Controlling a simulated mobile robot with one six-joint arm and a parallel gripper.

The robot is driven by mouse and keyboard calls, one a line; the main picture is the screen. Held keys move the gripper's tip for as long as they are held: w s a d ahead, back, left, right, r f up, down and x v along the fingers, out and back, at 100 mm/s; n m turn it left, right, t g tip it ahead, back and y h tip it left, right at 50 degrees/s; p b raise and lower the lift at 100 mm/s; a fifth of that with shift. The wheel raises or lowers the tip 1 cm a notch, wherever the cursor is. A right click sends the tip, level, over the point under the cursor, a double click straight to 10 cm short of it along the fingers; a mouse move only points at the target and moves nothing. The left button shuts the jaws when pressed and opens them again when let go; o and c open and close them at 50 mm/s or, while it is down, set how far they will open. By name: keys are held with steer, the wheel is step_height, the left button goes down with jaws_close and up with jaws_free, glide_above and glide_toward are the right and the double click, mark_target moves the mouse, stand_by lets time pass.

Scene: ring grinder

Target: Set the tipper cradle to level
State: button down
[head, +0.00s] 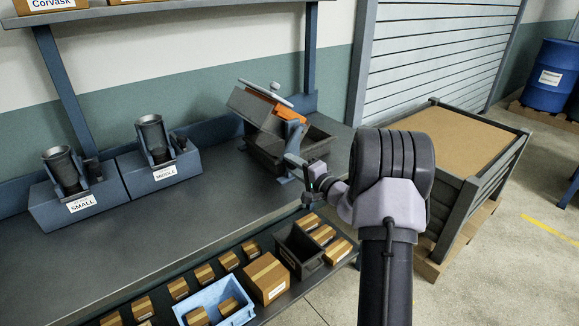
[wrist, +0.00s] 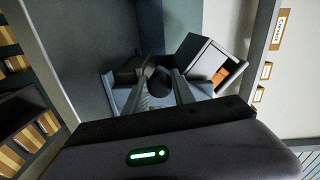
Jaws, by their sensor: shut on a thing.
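The tipper cradle (head: 250,104) is a dark grey box on a blue stand at the back of the bench in the head view. It is tilted, and orange shows at its open side. In the wrist view the tilted cradle (wrist: 196,53) is right of the fingers, its opening facing right. My gripper (head: 297,163) is at the front of the stand, reaching in from the right. In the wrist view my gripper (wrist: 162,88) is shut on a dark round knob (wrist: 160,78) at the cradle's stand. The knob's link to the cradle is hidden.
Two blue holders marked SMALL (head: 85,208) and MIDDLE (head: 165,176) stand left on the bench. A dark bin (head: 318,138) sits beside the cradle. Cartons and a light blue crate (head: 208,296) lie on the lower shelf. A large crate (head: 455,200) stands right. The bench middle is clear.

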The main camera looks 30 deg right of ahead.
steer(key=d+f+n, duration=0.2)
steer(key=d+n, duration=0.4)
steer(key=n, duration=0.1)
steer(key=shift+w+h, duration=0.2)
steer(key=shift+h, duration=0.1)
stand_by(0.5)
steer(key=c, duration=1.1)
jaws_free()
steer(key=shift+d, duration=0.1)
steer(key=s+p, duration=0.1)
steer(key=s, duration=0.4)
steer(key=s+p, duration=0.1)
steer(key=s, duration=0.5)
steer(key=s+p, duration=0.1)
steer(key=s, duration=0.5)
steer(key=shift+s+d+r, duration=0.15)
steer(key=shift+d+r, duration=0.15)
steer(key=shift+r, duration=0.1)
